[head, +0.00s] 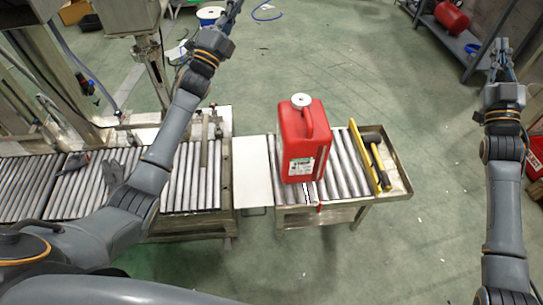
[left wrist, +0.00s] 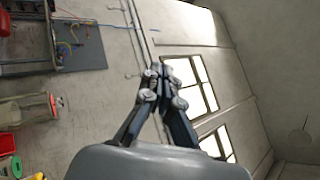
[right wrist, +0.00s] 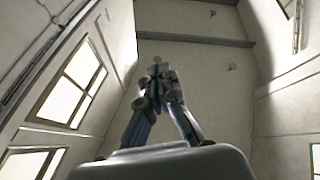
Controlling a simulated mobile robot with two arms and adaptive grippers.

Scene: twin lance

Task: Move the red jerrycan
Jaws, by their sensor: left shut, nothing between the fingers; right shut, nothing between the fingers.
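The red jerrycan (head: 306,140) stands upright on a short roller table (head: 397,178) in the middle of the head view. It has a white cap on top and a white label low on its front. My left gripper (head: 234,8) is raised to the upper left of the jerrycan, shut and empty; its closed fingers also show in the left wrist view (left wrist: 158,70). My right gripper (head: 499,48) is raised to the right, apart from the jerrycan, shut and empty; its closed fingers show in the right wrist view (right wrist: 157,68).
A yellow level (head: 369,155) and a dark-headed hammer (head: 375,150) lie at the roller table's right end. A white plate (head: 254,171) joins the table to a roller conveyor (head: 180,180) on the left. A shelf with a red tank (head: 452,17) stands upper right. Green floor beyond the table is mostly clear.

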